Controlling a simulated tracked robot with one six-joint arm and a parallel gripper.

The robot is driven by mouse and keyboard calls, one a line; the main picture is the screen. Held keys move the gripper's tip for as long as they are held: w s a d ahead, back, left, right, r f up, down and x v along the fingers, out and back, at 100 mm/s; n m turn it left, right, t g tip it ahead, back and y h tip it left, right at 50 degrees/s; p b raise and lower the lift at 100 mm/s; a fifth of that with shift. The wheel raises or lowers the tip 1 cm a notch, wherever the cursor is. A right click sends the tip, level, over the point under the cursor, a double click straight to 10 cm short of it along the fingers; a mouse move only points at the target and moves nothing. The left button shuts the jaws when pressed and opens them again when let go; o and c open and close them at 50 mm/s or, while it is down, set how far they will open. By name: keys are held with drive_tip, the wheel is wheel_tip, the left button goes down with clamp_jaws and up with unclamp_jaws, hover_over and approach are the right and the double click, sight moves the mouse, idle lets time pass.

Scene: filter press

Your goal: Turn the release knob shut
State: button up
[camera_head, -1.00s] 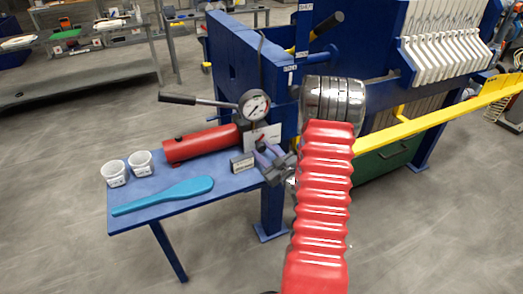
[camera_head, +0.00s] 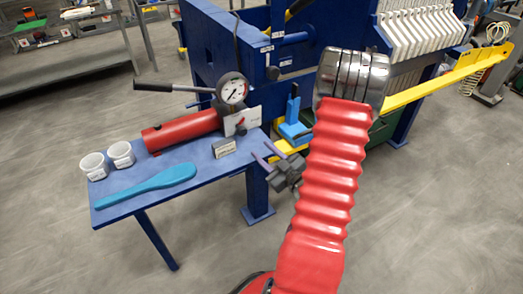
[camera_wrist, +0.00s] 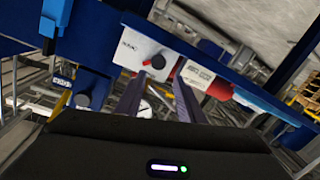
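The release knob (camera_head: 240,127) is a small dark and red knob on a white plate, below the round gauge on the red hand pump (camera_head: 182,132). My gripper (camera_head: 263,151) is to the right of the pump and table edge in the head view, apart from the knob. In the wrist view my gripper (camera_wrist: 161,76) has its two fingers spread, with nothing between them. The knob appears just beyond the fingertips, roughly in line with the gap.
The blue side table (camera_head: 150,205) carries two white cups, a turquoise paddle (camera_head: 150,186) and a small dark labelled block (camera_head: 224,147). The pump lever (camera_head: 165,88) sticks out left. A blue bracket (camera_head: 293,127) stands behind my gripper. A yellow rail (camera_head: 430,85) runs right.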

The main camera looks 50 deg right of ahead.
sight(243, 134)
drive_tip(key=m, duration=0.1)
drive_tip(key=w+a+m+h, duration=0.1)
drive_tip(key=m, duration=0.1)
drive_tip(key=shift+f, duration=0.35)
drive_tip(key=shift+a+m+h, duration=0.1)
drive_tip(key=shift+m+h, duration=0.4)
drive_tip(key=shift+m, duration=0.4)
drive_tip(key=x, duration=1.3)
drive_tip(key=shift+w, duration=0.35)
drive_tip(key=c, duration=0.7)
